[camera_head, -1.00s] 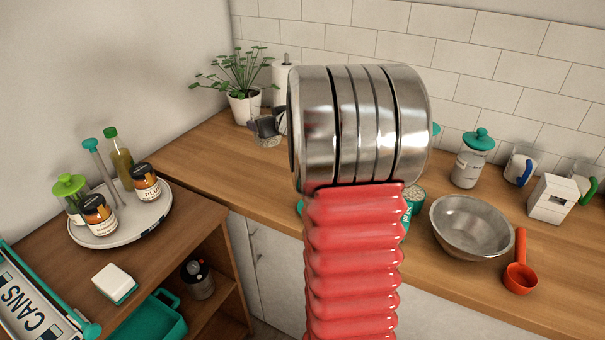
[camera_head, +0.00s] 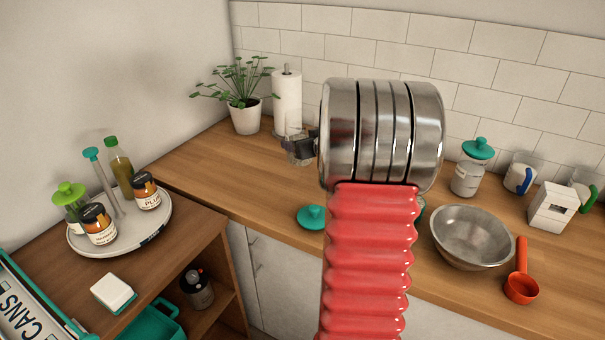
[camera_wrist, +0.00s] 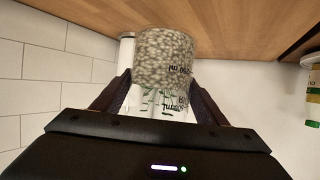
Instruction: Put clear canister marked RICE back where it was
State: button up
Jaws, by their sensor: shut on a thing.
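My gripper (camera_head: 304,145) is shut on a clear canister (camera_wrist: 165,58), which fills the space between its fingers in the wrist view. The canister holds pale, speckled grains in its lower part and is clear above them. Dark print shows upside down on its wall, and I cannot read RICE there. In the head view the canister (camera_head: 298,152) is small, left of my steel wrist and above the counter. A teal lid (camera_head: 312,217) lies on the counter below it. Whether the canister touches the counter, I cannot tell.
A paper towel roll (camera_head: 287,98) and potted plant (camera_head: 243,112) stand behind. To the right are a teal-lidded jar (camera_head: 466,180), steel bowl (camera_head: 470,237), orange scoop (camera_head: 521,285) and mugs (camera_head: 519,175). The counter (camera_head: 210,155) is bare at left. My arm hides its middle.

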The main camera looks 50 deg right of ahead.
notch_tip(320, 180, down, 5)
dwell(0.4)
jog(key=shift+f, duration=1.85)
jog(key=o, duration=1.6)
jog(key=shift+f, duration=0.2)
jog(key=shift+r, duration=0.15)
jog(key=shift+s+a+r, duration=0.15)
jog(key=shift+s+r, duration=0.1)
jog(key=shift+s, duration=0.25)
jog(key=shift+v, duration=3.2)
